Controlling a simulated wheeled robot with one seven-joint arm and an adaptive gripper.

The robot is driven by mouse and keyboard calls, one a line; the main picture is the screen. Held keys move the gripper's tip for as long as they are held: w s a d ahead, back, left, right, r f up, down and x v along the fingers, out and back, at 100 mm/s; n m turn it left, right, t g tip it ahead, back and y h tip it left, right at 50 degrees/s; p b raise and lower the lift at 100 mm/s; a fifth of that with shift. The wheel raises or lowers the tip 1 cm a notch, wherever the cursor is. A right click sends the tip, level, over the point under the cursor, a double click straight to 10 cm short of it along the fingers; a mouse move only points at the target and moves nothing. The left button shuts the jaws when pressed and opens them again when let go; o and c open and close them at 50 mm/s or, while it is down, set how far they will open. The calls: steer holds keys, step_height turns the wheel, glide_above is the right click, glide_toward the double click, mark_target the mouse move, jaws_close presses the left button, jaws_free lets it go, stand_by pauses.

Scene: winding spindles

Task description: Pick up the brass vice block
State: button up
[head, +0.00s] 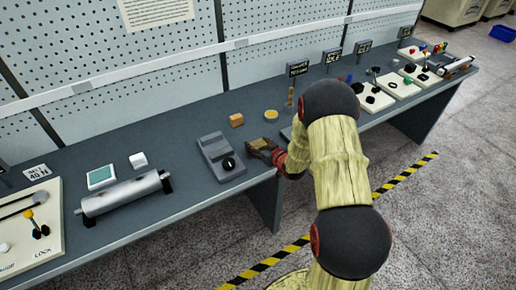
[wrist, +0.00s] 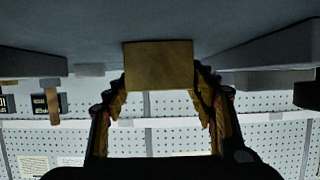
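The brass vice block (wrist: 159,66) is a brownish, box-shaped piece in the middle of the wrist view, which looks upside down. It appears to rest on the grey bench top. In the head view its tan top (head: 258,143) shows near the bench's front edge, partly hidden by my gripper (head: 268,151). In the wrist view my gripper (wrist: 160,82) has its two fingers spread, one on each side of the block, with their tips close to its sides. I cannot tell whether the fingertips touch it.
A grey device with a black knob (head: 221,156) stands just left of my gripper. An orange-tan block (head: 236,120) and a round yellow piece (head: 271,115) lie behind it. A metal cylinder (head: 124,194) lies farther left. The perforated wall panel (head: 110,65) bounds the bench's back.

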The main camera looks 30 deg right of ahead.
steer(key=c, duration=1.2)
steer(key=shift+c, duration=0.3)
steer(key=shift+r, duration=0.15)
